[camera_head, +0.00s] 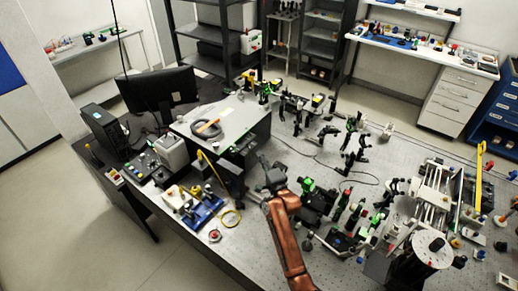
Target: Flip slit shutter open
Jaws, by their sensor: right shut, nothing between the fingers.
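My right arm, copper-coloured, reaches up from the bottom middle. Its dark right gripper (265,163) is shut and empty at the front right of a large grey box with a pale top (222,112), which looks like the spectrometer. The gripper tip is close to the box's near right corner; I cannot tell whether it touches. The slit shutter is too small or hidden behind the gripper, so its position cannot be told. My left gripper is not in view.
A monitor (158,89) stands behind the box. Several black optical mounts crowd the bench to the right. Bare bench (250,245) shows left of my forearm.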

